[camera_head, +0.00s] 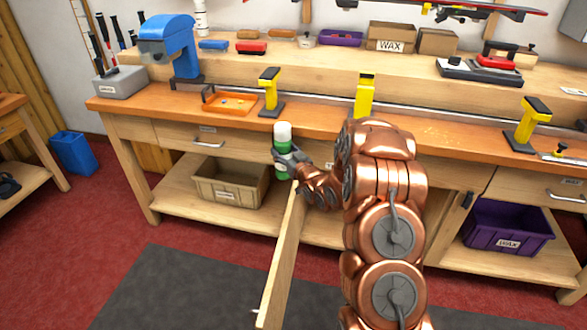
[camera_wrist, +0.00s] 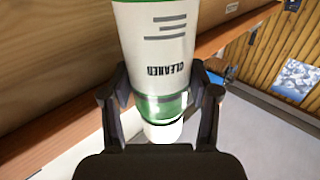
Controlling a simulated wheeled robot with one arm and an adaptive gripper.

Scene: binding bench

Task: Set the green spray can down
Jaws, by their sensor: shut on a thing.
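The green spray can (camera_head: 283,148) has a white cap and a white label band. My gripper (camera_head: 288,160) is shut on it and holds it upright in front of the bench's front edge. In the wrist view the can (camera_wrist: 165,45) stands between the two fingers of my gripper (camera_wrist: 163,105), and its label reads "CLEANER" upside down. The wooden bench top (camera_head: 335,117) lies behind the can. In the head view the gripper hides part of the can's lower body.
An orange tray (camera_head: 230,103) and yellow clamps, one near the can (camera_head: 269,88), stand on the bench top. A beige bin (camera_head: 231,184) and purple bin (camera_head: 508,228) sit on the lower shelf.

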